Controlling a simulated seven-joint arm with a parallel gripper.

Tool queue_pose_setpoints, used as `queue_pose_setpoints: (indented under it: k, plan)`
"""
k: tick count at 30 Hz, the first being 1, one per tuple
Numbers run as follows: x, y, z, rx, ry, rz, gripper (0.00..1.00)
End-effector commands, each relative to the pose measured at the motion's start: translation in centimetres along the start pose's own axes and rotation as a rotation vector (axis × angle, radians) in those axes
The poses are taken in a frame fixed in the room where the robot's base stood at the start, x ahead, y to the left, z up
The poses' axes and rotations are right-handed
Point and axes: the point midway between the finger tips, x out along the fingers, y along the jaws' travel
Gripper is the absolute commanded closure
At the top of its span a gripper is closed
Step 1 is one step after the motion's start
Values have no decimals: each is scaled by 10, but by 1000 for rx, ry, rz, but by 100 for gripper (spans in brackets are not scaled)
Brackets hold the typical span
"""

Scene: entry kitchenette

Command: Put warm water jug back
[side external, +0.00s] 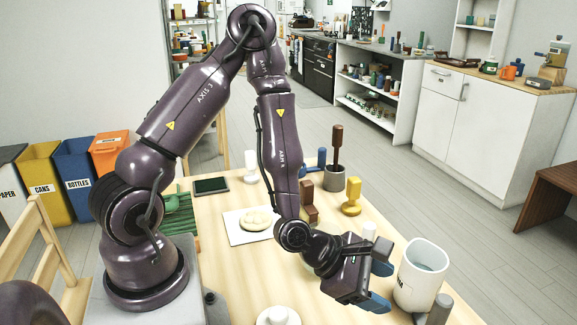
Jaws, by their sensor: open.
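Nothing shows between the fingers. I cannot tell whether a fingertip touches the jug. A grey upright cylinder (440,308) is at the jug's front right; whether it is joined to the jug is unclear.
A white cup on a saucer (278,317) is at the front edge. Behind my forearm are a yellow stamp-like object (352,197), a grey pot with a brown-handled tool (334,178), and a white sheet (238,236) with pale dough.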

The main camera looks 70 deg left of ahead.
Motion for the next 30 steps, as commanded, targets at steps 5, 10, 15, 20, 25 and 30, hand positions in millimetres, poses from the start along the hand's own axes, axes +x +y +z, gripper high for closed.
queue_pose_setpoints:
  k: [5, 10, 15, 20, 25, 30]
  plan:
    - [-24, 25, 6, 638, 161, -66, 41]
    - [-66, 53, 20, 1187, 314, -165, 41]
    - [-125, 73, 43, 1641, 422, -296, 41]
    - [-190, 74, 61, 1993, 442, -444, 41]
    - [-245, 64, 68, 2261, 371, -576, 41]
    - [-272, 55, 67, 2395, 299, -643, 41]
